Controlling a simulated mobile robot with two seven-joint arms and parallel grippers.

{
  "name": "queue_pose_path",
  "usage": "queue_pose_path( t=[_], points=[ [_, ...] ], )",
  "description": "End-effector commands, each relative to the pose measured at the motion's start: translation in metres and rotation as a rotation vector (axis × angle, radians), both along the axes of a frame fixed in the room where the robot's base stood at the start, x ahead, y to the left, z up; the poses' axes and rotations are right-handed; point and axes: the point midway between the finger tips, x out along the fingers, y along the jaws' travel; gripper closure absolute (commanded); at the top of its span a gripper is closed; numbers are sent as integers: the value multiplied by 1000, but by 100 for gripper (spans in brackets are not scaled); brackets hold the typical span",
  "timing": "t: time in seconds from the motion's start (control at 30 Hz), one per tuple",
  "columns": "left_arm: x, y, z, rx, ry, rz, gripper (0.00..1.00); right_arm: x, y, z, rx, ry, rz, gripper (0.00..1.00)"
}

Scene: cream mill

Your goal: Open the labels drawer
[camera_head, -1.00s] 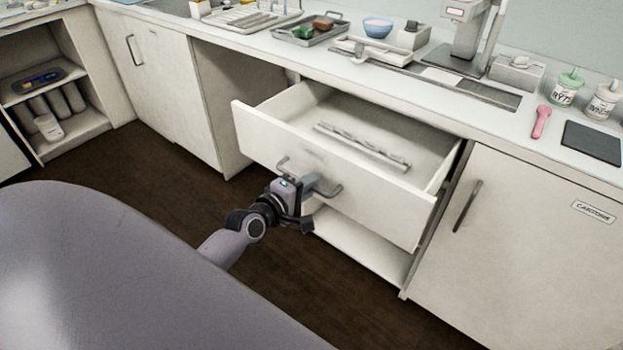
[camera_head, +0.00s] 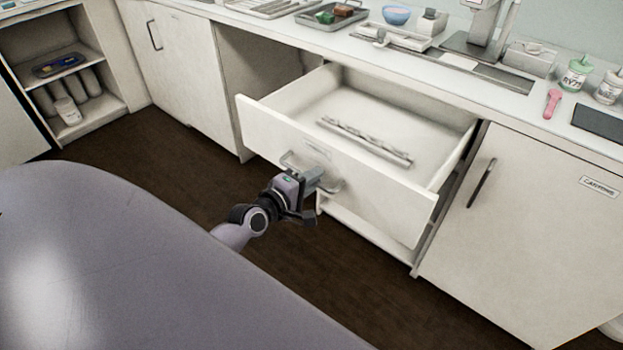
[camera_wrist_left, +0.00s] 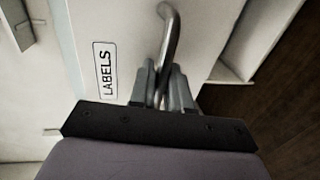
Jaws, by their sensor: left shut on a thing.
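The labels drawer (camera_head: 400,198) is pulled well out from under the counter in the head view, with a strip-like divider (camera_head: 362,140) lying inside it. My left gripper (camera_head: 313,180) is at the drawer's front, shut on its bar handle (camera_head: 289,160). In the left wrist view the gripper fingers (camera_wrist_left: 163,85) close around the metal handle (camera_wrist_left: 172,30), beside the LABELS tag (camera_wrist_left: 105,71) on the drawer front. My right gripper is not in view.
A closed cupboard with a CARTONS tag (camera_head: 598,187) stands right of the drawer. The counter (camera_head: 420,90) above holds a blue bowl (camera_head: 397,16), a tray (camera_head: 331,15), and a pink scoop (camera_head: 552,103). Dark floor (camera_head: 180,175) is clear left of the drawer.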

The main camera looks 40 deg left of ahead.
Motion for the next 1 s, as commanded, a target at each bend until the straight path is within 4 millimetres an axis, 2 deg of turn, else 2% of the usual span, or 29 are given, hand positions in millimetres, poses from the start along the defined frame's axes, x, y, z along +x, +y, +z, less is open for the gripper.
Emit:
queue_pose_path(
  t=[0.23, 0.27, 0.3, 0.67, 1.0],
  points=[
    [0, -1, 0, 0, 1, -2, 100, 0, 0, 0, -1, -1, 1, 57],
    [0, -1, 0, 0, 1, -2, 76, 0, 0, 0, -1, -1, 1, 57],
    [0, -1, 0, 0, 1, -2, 66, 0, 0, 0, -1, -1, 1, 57],
    [-3, 0, 0, 0, 1, -1, 66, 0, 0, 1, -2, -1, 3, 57],
    [-44, 3, 9, 1, 3, -1, 66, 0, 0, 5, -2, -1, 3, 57]
  ],
)
